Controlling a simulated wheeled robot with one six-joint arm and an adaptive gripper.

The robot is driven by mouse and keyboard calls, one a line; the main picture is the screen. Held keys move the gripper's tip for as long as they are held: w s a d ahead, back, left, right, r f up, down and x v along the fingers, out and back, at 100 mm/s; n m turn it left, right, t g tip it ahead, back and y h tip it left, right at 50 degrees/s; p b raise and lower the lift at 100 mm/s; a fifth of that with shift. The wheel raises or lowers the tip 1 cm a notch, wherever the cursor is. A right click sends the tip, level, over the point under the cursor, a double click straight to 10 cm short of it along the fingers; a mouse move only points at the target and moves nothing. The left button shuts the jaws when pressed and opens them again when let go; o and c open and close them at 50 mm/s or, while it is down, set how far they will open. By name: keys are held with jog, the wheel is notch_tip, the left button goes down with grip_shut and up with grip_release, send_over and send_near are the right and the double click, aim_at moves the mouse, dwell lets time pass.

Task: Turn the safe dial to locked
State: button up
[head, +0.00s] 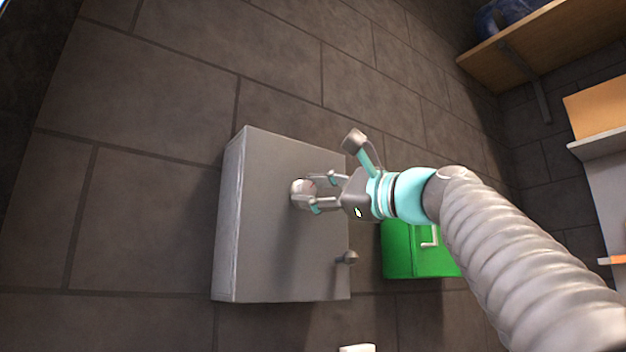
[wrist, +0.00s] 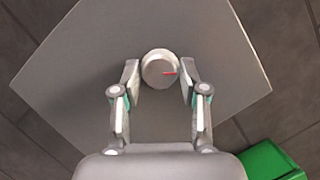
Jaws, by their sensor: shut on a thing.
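The grey safe (head: 285,240) is mounted on the dark tiled wall, with its door shut. The safe's front (wrist: 165,120) fills most of the wrist view and appears rotated. Any lettering around the dial cannot be made out.
A small grey knob (head: 347,258) sticks out at the safe door's lower right. A green box (head: 400,262) with a pale handle hangs close by on the right. A wooden shelf (head: 540,50) is at upper right. A white object (head: 357,348) shows at the bottom edge.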

jog(key=n+p, duration=0.1)
jog(key=n+g+p, duration=0.1)
jog(key=n, duration=0.1)
jog(key=n+p, duration=0.1)
jog(key=shift+r+n+g+h, duration=0.3)
jog(key=shift+r+n+g, duration=0.05)
jog(key=shift+n+g, duration=0.05)
jog(key=shift+f+n+g+h+p, duration=0.1)
jog(key=shift+n+g+h+p, duration=0.3)
jog(key=shift+n+p, duration=0.75)
jog(key=o, duration=1.1)
jog(key=shift+o, duration=0.2)
jog(key=shift+d, duration=0.15)
jog(key=v, duration=1.1)
jog(key=shift+s+d, duration=0.3)
jog(key=shift+n, duration=0.25)
